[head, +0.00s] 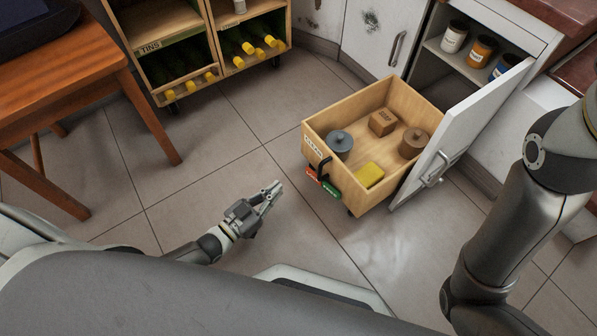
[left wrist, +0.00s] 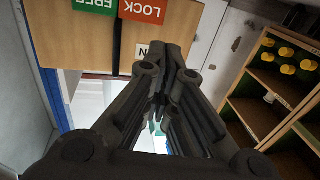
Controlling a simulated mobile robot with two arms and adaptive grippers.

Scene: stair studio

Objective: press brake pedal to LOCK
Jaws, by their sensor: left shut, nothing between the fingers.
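A wheeled wooden box cart (head: 378,207) stands on the floor. Low on its front are a red label (head: 311,172) and a green label (head: 332,191). In the left wrist view, upside down, the red label reads LOCK (left wrist: 142,10) and the green one reads FREE (left wrist: 95,5). A black upright bar (head: 322,166) on the front runs down to between the labels; I cannot tell if it is the brake pedal. My left gripper (head: 277,190) is shut and empty, left of the cart front and apart from it. It also shows in the left wrist view (left wrist: 166,62). My right gripper is out of view.
The cart holds grey (head: 340,142) and brown (head: 414,141) lidded pots, a brown block (head: 382,122) and a yellow sponge (head: 369,175). An open white door (head: 465,125) stands right of it. A wooden table (head: 70,85) and bottle rack (head: 207,55) stand left. Floor between is clear.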

